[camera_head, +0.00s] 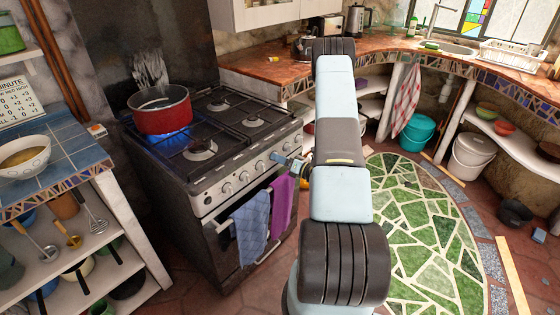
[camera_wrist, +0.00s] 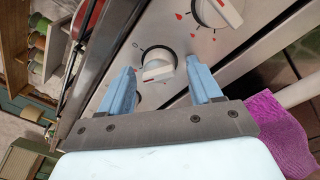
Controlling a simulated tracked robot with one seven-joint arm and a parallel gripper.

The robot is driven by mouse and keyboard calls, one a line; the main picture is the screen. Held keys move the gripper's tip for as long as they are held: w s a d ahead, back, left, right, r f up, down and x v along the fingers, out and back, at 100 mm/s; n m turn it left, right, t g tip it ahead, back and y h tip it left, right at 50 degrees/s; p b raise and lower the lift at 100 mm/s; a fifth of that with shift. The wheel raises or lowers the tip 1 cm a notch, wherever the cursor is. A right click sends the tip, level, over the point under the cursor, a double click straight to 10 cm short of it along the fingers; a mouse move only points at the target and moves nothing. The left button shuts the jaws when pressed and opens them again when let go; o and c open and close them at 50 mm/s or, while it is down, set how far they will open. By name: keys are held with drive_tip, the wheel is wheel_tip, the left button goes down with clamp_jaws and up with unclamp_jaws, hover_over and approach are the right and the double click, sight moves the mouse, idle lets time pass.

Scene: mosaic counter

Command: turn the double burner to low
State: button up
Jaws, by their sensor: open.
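The stove (camera_head: 215,190) has a row of white knobs along its front panel. My gripper (camera_head: 288,163) is at the right end of this panel. In the wrist view, my gripper (camera_wrist: 160,70) is open, its two blue fingers either side of a white knob (camera_wrist: 157,64); whether they touch it is unclear. A second knob (camera_wrist: 218,12) with red marks beside it is at the upper right. Part of another knob shows behind the left finger. I cannot tell which knob belongs to the double burner. A blue flame (camera_head: 168,137) burns under the red pot.
A blue towel (camera_head: 251,228) and a purple towel (camera_head: 282,205) hang on the oven handle below the panel. A tiled shelf (camera_head: 75,160) stands left. A green mosaic floor (camera_head: 425,235) lies right.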

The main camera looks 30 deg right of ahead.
drive_tip(key=c, duration=1)
drive_tip(key=shift+r+n+g+h, duration=0.15)
drive_tip(key=shift+n+h, duration=0.25)
drive_tip(key=shift+n, duration=3.35)
drive_tip(key=shift+f+n+g+h, duration=0.15)
drive_tip(key=shift+n+h, duration=0.25)
drive_tip(key=shift+n, duration=3.35)
drive_tip(key=shift+r, duration=0.1)
drive_tip(key=o, duration=1)
drive_tip(key=shift+a, duration=0.1)
drive_tip(key=shift+s, duration=0.1)
